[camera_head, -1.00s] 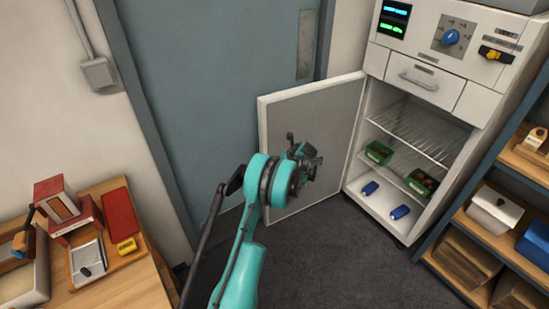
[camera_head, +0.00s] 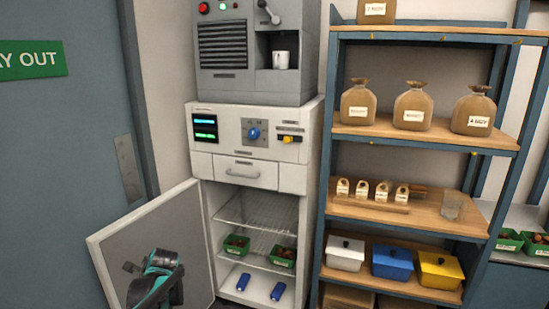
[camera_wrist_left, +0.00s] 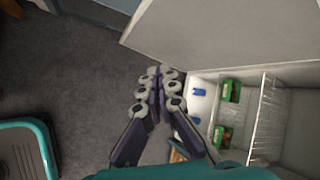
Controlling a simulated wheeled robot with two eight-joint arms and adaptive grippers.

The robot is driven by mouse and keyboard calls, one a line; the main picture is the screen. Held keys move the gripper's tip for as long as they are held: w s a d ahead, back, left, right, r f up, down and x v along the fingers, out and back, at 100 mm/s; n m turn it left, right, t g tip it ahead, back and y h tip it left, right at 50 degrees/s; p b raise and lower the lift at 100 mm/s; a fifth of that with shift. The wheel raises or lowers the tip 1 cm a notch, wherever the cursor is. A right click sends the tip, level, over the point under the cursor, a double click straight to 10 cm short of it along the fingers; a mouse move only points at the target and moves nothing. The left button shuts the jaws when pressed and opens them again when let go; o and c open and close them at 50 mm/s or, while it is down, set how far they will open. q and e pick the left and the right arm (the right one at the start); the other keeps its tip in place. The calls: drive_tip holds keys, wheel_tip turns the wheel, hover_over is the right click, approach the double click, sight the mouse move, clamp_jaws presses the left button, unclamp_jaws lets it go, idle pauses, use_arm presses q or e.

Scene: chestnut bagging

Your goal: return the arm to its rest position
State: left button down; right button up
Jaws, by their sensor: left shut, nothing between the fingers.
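My left arm shows at the bottom left of the head view, in front of the open white cabinet door (camera_head: 125,240). Its teal wrist hides most of the left gripper there. In the left wrist view the left gripper (camera_wrist_left: 162,73) has its dark fingers together, with nothing between them. The fingers are above the grey floor, beside the open cabinet. The cabinet (camera_head: 250,176) holds wire shelves, two green trays (camera_head: 236,252) (camera_head: 283,263) with brown contents, and two blue objects (camera_head: 243,281) (camera_head: 277,290) on its bottom. My right gripper is not in view.
A shelf rack (camera_head: 420,140) stands right of the cabinet with brown sacks, small labelled bags and lidded boxes in white, blue (camera_head: 392,262) and yellow. A grey machine (camera_head: 225,85) with a cup sits atop the cabinet. Dark floor (camera_wrist_left: 75,75) is clear left of the fingers.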

use_arm(q)
drive_tip(key=s+d+r+n+t+h, duration=0.1)
drive_tip(key=s+d+r+n, duration=0.2)
drive_tip(key=s+d, duration=0.25)
drive_tip(key=s+d+r+n+h, duration=0.1)
drive_tip(key=s+d+r+n, duration=0.3)
drive_tip(key=s, duration=0.3)
drive_tip(key=s+d+f+n+h, duration=0.1)
drive_tip(key=s+d+n, duration=0.3)
drive_tip(key=s, duration=0.4)
drive_tip(key=s+d+f+n+t+h, duration=0.1)
drive_tip(key=s+d+f+n+h, duration=0.1)
drive_tip(key=s+d+f+n, duration=0.2)
drive_tip(key=s+d, duration=0.2)
drive_tip(key=s, duration=0.2)
drive_tip(key=shift+d, duration=0.35)
